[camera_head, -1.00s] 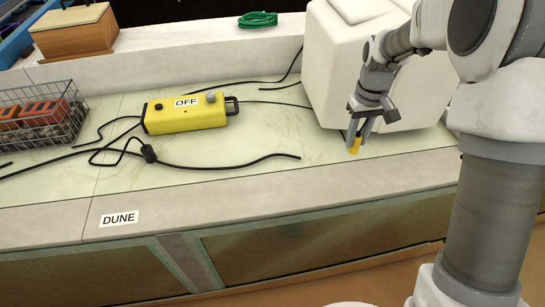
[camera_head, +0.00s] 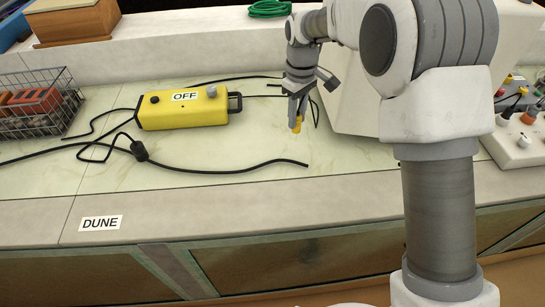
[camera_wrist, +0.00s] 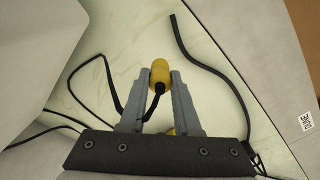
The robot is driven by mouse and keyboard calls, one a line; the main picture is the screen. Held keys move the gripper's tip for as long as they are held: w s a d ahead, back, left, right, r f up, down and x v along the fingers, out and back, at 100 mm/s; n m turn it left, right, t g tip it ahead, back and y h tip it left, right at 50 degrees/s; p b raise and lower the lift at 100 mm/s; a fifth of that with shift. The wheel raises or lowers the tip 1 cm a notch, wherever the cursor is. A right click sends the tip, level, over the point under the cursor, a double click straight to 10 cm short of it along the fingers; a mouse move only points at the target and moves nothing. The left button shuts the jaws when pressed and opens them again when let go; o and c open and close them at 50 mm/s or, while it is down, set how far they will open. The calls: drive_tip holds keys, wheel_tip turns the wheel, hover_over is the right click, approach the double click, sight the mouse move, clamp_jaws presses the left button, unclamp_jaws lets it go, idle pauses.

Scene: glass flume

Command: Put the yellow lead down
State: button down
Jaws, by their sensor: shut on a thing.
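The yellow lead has a yellow plug end (camera_head: 297,124) and a thin black cable. In the wrist view the yellow plug (camera_wrist: 161,72) is between the tips of my gripper (camera_wrist: 161,82), and its black cable (camera_wrist: 111,80) loops off to the left. My gripper (camera_head: 296,110) is shut on the plug and points down over the pale green worktop (camera_head: 220,165), beside the white box. In the head view the plug hangs below the fingers. I cannot tell whether it touches the worktop.
A yellow control box (camera_head: 180,108) labelled OFF stands left of my gripper. A thick black cable (camera_head: 230,170) crosses the worktop in front of it. A wire basket (camera_head: 38,105) stands at far left. A white panel with plugs (camera_head: 515,135) is at right. A DUNE label (camera_head: 101,223) marks the front ledge.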

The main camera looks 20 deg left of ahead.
drive_tip(key=s+a+f, duration=0.1)
drive_tip(key=s, duration=0.1)
drive_tip(key=s+a+f+b, duration=0.1)
drive_tip(key=s+f, duration=0.1)
drive_tip(key=s+a+f, duration=0.2)
drive_tip(key=s, duration=0.1)
drive_tip(key=shift+a, duration=0.1)
drive_tip(key=shift+f+b, duration=0.65)
drive_tip(key=shift+f, duration=1.3)
drive_tip(key=shift+f, duration=0.15)
drive_tip(key=c, duration=0.6)
unclamp_jaws()
wheel_tip(320, 180, up, 12)
drive_tip(key=shift+r+p, duration=0.2)
drive_tip(key=shift+p, duration=1.05)
